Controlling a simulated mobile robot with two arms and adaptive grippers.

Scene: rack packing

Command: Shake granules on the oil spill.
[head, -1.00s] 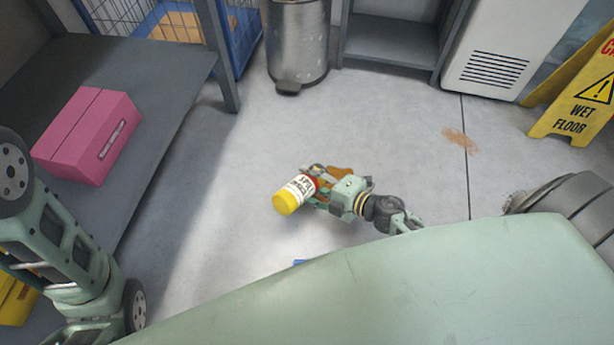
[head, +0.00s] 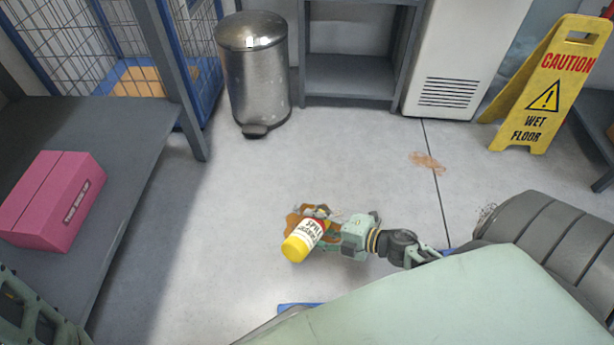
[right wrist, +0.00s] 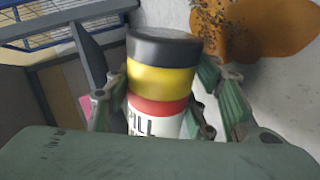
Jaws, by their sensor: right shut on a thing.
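My right gripper (head: 326,234) is shut on the spill granules canister (head: 303,242). The canister is tilted, with its yellow end towards the head camera. In the right wrist view the canister (right wrist: 160,82) shows a black end, yellow and red bands and a white label between the fingers (right wrist: 163,112). The oil spill (head: 294,221) is an orange-brown puddle on the floor, partly hidden behind the canister and gripper. In the right wrist view the spill (right wrist: 270,30) lies beyond the canister's black end, with dark specks scattered over part of it. My left gripper is out of view.
A faint brown stain (head: 427,162) marks the floor to the right. A metal pedal bin (head: 254,75), a yellow wet-floor sign (head: 545,95) and a grey shelf (head: 358,77) stand behind. A pink box (head: 50,200) sits on the left bench (head: 120,130). Floor around the spill is clear.

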